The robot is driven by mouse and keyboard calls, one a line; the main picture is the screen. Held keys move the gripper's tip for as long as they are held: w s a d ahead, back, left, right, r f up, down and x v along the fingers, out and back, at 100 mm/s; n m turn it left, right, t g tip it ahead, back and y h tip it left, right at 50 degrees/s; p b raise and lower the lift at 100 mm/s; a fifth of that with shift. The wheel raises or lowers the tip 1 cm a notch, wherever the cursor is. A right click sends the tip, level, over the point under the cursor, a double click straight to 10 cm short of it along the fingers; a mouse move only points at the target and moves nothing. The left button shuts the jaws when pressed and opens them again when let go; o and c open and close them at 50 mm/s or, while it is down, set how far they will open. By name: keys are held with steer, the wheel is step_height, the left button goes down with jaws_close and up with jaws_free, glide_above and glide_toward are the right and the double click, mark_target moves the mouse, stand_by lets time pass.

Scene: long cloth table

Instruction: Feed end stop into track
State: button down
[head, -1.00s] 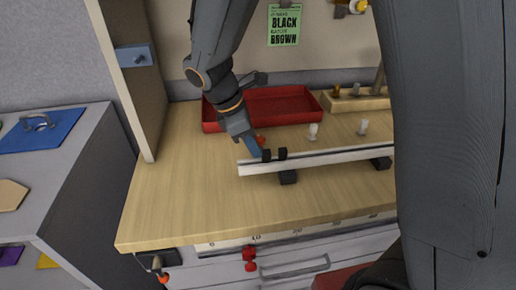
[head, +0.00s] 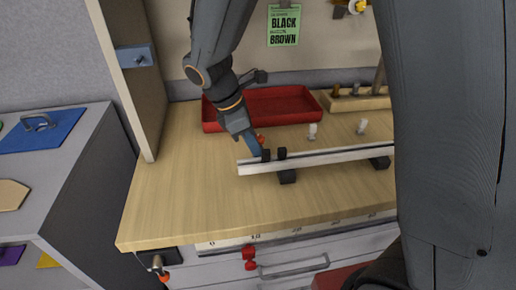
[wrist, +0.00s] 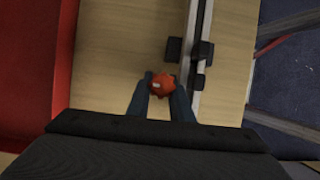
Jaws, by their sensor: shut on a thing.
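My gripper (head: 255,148) points down beside the near-left end of the pale track (head: 320,158). In the wrist view, its blue fingers (wrist: 161,90) are shut on a small red-orange piece (wrist: 162,83), which I take to be the end stop. The piece (head: 260,139) shows only partly in the head view. The track (wrist: 192,25) runs lengthwise just right of the fingers. Two small black blocks (head: 281,153) sit at the track's left end. Whether the held piece touches the track is unclear.
Black supports (head: 288,177) hold the track above the wooden table (head: 190,200). A red tray (head: 285,103) lies behind, with a wooden holder (head: 355,102) to its right. Two pale pegs (head: 312,131) stand behind the track. The table's front left is clear.

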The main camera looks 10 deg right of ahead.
mark_target(259, 137)
steer(key=shift+r+p, duration=3.4)
steer(key=shift+r, duration=0.05)
step_height(259, 137, up, 7)
steer(key=p, duration=0.4)
step_height(259, 137, down, 7)
steer(key=b, duration=0.4)
steer(key=shift+f, duration=0.1)
steer(key=shift+a, duration=0.4)
steer(key=shift+s+a+f+p, duration=0.65)
steer(key=shift+a+p, duration=1)
steer(key=shift+a, duration=0.6)
steer(key=shift+s+a+f+p, duration=0.45)
steer(key=shift+s+a+p, duration=0.4)
steer(key=shift+a+p, duration=1.1)
steer(key=shift+s+a+f+p, duration=0.65)
steer(key=shift+a+p, duration=0.65)
steer(key=shift+a, duration=1.3)
steer(key=shift+s+r, duration=0.1)
